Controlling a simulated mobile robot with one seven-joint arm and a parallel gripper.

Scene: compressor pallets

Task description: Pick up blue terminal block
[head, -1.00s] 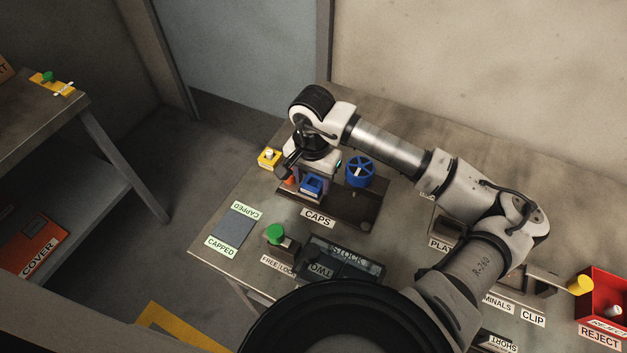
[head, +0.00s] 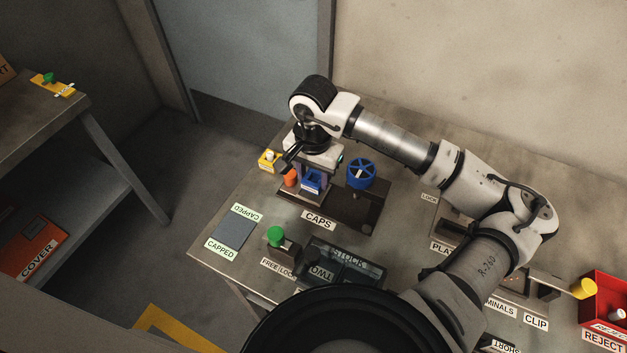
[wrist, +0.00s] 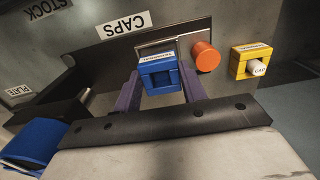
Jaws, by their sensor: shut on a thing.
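The blue terminal block (head: 312,181) is a small square block with a white label on one edge. In the wrist view the block (wrist: 159,74) sits between the two purple fingers of my gripper (wrist: 160,88). My gripper (head: 311,174) is shut on it and points down over the dark caps board (head: 340,212). The block appears slightly raised, but a clear gap beneath it is hard to see.
An orange cylinder (wrist: 206,57) stands close beside the block. A yellow block with a white cap (wrist: 252,62) is further right in the wrist view. A blue wheel (head: 361,173) stands on the board. A green-topped fixture (head: 276,238) is nearer. The grey capped pad (head: 234,233) is empty.

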